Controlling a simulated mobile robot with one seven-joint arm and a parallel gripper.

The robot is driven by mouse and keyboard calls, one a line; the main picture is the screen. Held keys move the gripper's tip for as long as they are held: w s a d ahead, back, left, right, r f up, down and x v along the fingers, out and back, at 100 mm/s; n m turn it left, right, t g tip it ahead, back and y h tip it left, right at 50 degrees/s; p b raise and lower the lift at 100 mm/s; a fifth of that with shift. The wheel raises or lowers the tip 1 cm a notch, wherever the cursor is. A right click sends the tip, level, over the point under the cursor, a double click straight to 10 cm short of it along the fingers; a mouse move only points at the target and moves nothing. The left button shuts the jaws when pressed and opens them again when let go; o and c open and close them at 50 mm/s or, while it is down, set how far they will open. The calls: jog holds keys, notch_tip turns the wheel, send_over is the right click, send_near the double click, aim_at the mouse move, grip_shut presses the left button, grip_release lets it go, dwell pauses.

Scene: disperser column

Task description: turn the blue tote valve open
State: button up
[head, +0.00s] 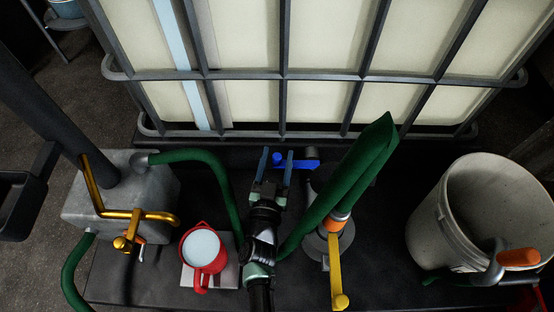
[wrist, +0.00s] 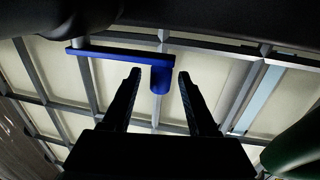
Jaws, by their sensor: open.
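The blue tote valve handle (head: 302,164) is at the foot of the caged pale tote (head: 322,102). Whether a finger touches the handle cannot be told. The wrist view also shows my gripper (wrist: 160,76).
A green hose (head: 345,180) rises close right of my arm, and another green hose (head: 195,156) curves on the left. A yellow lever (head: 335,268), a white bucket (head: 440,225), a red jug (head: 203,277) and a grey metal box (head: 85,207) with brass pipes stand around.

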jog(key=shift+w, duration=0.25)
grip_shut()
dwell(1.4)
